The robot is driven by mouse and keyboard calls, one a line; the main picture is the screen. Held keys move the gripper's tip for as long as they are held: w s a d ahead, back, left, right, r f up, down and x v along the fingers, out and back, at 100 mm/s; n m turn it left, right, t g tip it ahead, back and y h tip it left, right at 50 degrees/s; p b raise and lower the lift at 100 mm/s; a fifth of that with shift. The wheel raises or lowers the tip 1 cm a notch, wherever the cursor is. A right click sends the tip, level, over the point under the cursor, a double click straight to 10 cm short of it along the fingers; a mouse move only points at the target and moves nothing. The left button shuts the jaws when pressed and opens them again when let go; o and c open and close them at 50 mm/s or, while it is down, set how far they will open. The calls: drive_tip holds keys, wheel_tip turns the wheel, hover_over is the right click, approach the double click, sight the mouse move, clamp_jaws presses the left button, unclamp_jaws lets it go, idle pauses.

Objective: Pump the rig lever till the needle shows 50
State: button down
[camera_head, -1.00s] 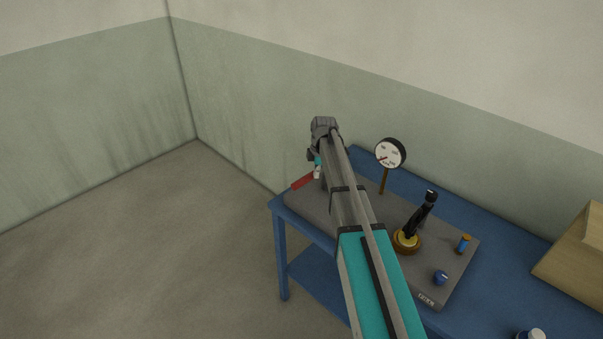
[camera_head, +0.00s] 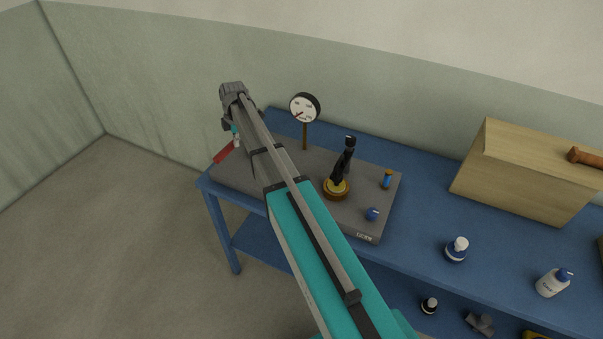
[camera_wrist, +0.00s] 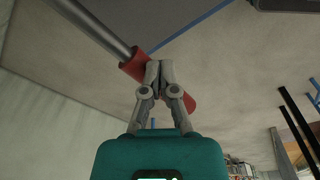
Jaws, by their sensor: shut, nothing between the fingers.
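The rig lever is a steel bar with a red grip (camera_head: 224,153); the grip sticks out past the left end of the grey rig base (camera_head: 378,207). In the wrist view the red grip (camera_wrist: 135,66) slants behind my fingers. My gripper (camera_wrist: 160,68) is shut and empty, its fingertips overlapping the grip in the picture; I cannot tell if they touch. In the head view my gripper (camera_head: 237,142) is small, at the grip's upper end. The round white gauge (camera_head: 305,107) stands on a post, its red needle pointing lower left; its numbers are too small to read. My arm hides part of the base.
A wooden box (camera_head: 520,165) and bottles (camera_head: 457,249) stand right on the blue bench (camera_head: 420,200). Floor left is clear.

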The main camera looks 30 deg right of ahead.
drive_tip(key=shift+r, duration=0.1)
wheel_tip(320, 180, up, 14)
drive_tip(key=r+m+t+p, duration=0.1)
drive_tip(key=m+t+p, duration=0.1)
drive_tip(key=m+p, duration=1.05)
hover_over(227, 148)
drive_tip(key=s+d+p, duration=0.2)
drive_tip(key=shift+f+n+y, duration=0.25)
drive_tip(key=shift+n+y, duration=0.05)
drive_tip(key=shift+n, duration=0.45)
drive_tip(key=shift+f, duration=0.1)
drive_tip(key=b+x, duration=1.3)
drive_tip(key=shift+s+f+b, duration=0.2)
drive_tip(key=shift+f+b, duration=0.2)
drive_tip(key=shift+f, duration=0.1)
drive_tip(key=shift+d, duration=0.1)
